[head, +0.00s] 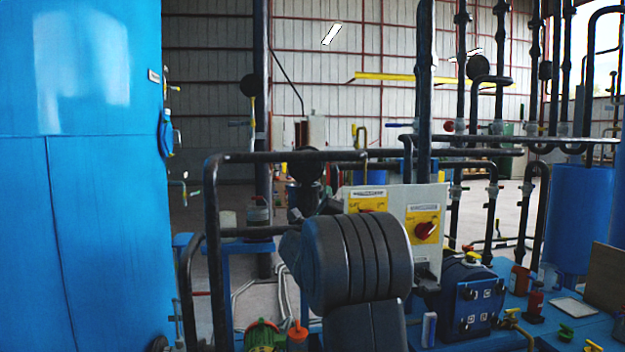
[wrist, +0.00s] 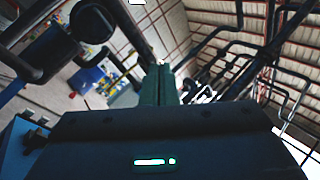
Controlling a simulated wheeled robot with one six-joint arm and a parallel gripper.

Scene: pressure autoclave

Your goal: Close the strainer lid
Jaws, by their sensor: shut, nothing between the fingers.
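A dark strainer-like body (head: 304,198) stands behind my arm in the head view, with a round dark piece (head: 306,163) at its top that may be the lid. My arm partly hides it, and I cannot tell how far the lid is open. In the wrist view a round dark disc (wrist: 92,22) sits on thick dark piping at the upper left; it may be the same part. My gripper (wrist: 158,70) points ahead in the wrist view, its two greenish fingers together and empty, to the right of the disc and apart from it in the picture. The head view does not show the fingers clearly.
A large blue tank (head: 80,180) fills the left side. Dark pipe (head: 285,157) runs across behind my arm. A grey panel with a red knob (head: 425,230) and a blue box (head: 470,297) stand to the right. Bottles and small valves crowd the blue bench (head: 565,325).

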